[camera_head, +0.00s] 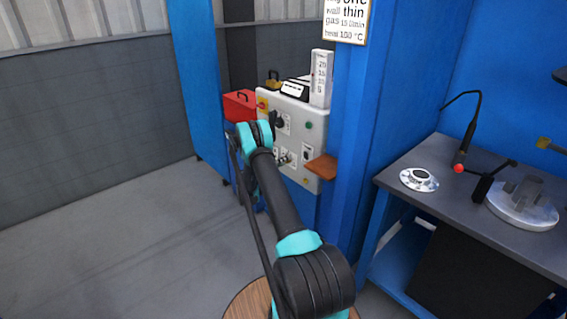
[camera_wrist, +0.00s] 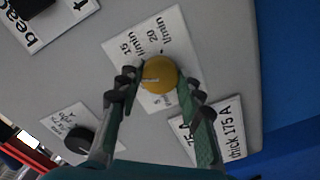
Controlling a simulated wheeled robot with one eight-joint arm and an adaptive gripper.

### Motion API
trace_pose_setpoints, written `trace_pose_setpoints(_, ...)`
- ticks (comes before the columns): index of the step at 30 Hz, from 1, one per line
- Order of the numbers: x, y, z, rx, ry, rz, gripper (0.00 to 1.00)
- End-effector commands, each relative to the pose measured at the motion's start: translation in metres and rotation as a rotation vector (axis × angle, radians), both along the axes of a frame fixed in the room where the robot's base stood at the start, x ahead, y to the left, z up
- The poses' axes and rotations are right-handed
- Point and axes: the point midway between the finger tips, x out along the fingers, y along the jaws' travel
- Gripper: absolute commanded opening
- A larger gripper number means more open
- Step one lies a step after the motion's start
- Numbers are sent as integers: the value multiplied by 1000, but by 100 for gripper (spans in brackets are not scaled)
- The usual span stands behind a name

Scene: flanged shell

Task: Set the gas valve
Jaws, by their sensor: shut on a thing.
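The gas valve is a round yellow knob (camera_wrist: 160,75) on a white label plate (camera_wrist: 135,38) marked 15 l/min and 20 l/min in the wrist view. A pale pointer line shows on the knob's face, towards its left side. My gripper (camera_wrist: 161,90) has its two fingers around the knob, one on each side, and is shut on it. In the head view my arm reaches to the grey-white control panel (camera_head: 296,112), and the arm hides the gripper and the knob. A sign (camera_head: 346,18) above reads "wall thin", "gas 15 l/min" and a heat line.
The wrist view shows a black knob (camera_wrist: 79,140) at lower left and a plate marked 175 A (camera_wrist: 228,130) at lower right. A scale column (camera_head: 321,78) and a red box (camera_head: 239,105) are by the panel. A workbench (camera_head: 395,172) stands right.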

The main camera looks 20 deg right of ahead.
Motion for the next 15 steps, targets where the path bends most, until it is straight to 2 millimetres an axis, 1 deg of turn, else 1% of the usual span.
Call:
trace_pose_setpoints(6, -1, 1, -2, 73, -192, -2, 7)
trace_pose_setpoints(15, -1, 1, -2, 158, -424, -2, 7)
